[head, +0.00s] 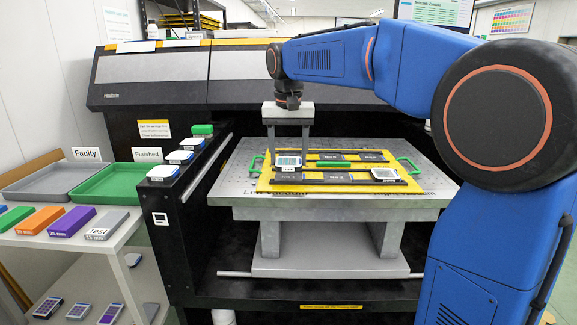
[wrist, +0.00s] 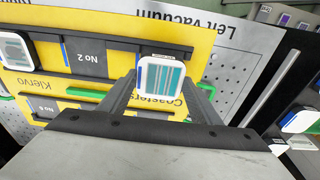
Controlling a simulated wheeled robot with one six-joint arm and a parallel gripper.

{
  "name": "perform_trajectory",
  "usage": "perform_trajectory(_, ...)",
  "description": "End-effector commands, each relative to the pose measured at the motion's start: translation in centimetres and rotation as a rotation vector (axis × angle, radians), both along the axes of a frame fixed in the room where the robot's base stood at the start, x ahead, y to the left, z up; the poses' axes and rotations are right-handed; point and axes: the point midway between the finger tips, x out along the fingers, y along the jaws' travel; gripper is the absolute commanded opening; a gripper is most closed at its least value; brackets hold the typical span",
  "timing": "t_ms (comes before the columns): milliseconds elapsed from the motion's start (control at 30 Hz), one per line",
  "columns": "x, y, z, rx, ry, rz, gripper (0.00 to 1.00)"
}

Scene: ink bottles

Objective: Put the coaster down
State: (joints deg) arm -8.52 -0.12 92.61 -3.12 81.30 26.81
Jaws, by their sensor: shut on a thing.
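My gripper (head: 290,149) points down over the left part of the yellow jig (head: 262,183) on the printer table. It is shut on a white coaster (head: 289,161) with a teal striped print. In the wrist view the coaster (wrist: 161,74) sits between the two grey fingers, with its printed face showing. It is close over the jig, near the word "Coasters"; I cannot tell whether it touches the jig. Another white coaster (head: 386,174) lies on the right part of the jig.
A grey tray (head: 14,196) labelled Faulty and a green tray (head: 84,197) labelled Finished stand at left. Several white coasters (head: 163,173) rest on the printer's black left ledge. Green handles (head: 409,166) flank the jig. Coloured blocks (head: 72,221) lie before the trays.

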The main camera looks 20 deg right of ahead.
Motion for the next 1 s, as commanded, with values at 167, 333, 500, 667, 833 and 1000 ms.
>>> perform_trajectory(167,0.1,0.0,3.4,0.000,-0.002,0.000,0.31)
perform_trajectory(333,0.0,0.0,5.6,0.001,-0.001,0.000,0.31)
perform_trajectory(500,0.0,0.0,6.6,0.000,0.000,0.000,0.31)
perform_trajectory(667,0.1,0.2,6.7,0.000,0.000,0.002,0.31)
perform_trajectory(833,0.9,2.1,6.7,0.000,0.000,0.015,0.31)
perform_trajectory(1000,3.0,6.7,6.6,0.001,0.001,0.043,0.31)
